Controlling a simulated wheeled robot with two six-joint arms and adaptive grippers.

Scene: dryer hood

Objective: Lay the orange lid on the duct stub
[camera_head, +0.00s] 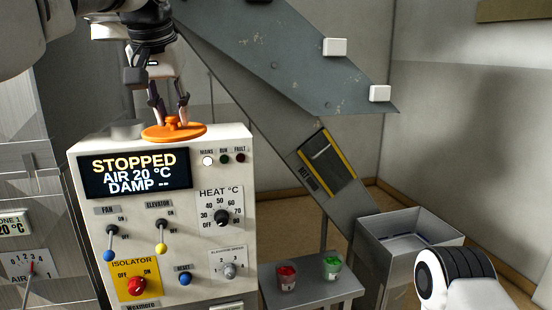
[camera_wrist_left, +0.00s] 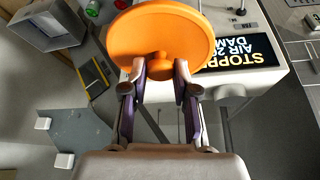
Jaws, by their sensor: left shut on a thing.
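The orange lid (camera_head: 186,132) is a round disc with a raised knob. My left gripper (camera_head: 171,112) points down and is shut on the lid's knob, above the top of the white control cabinet (camera_head: 240,180). The left wrist view shows the lid (camera_wrist_left: 160,30) large between and beyond the fingertips (camera_wrist_left: 160,75). A short grey cylinder, apparently the duct stub (camera_head: 127,129), stands on the cabinet top just left of the lid. The lid's near edge overlaps the cabinet top in view; the gap beneath it cannot be told. My right gripper is out of view.
The cabinet's display (camera_head: 134,172) reads STOPPED. A sloping grey chute (camera_head: 300,70) rises behind on the right. An open metal bin (camera_head: 410,250) stands at right.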

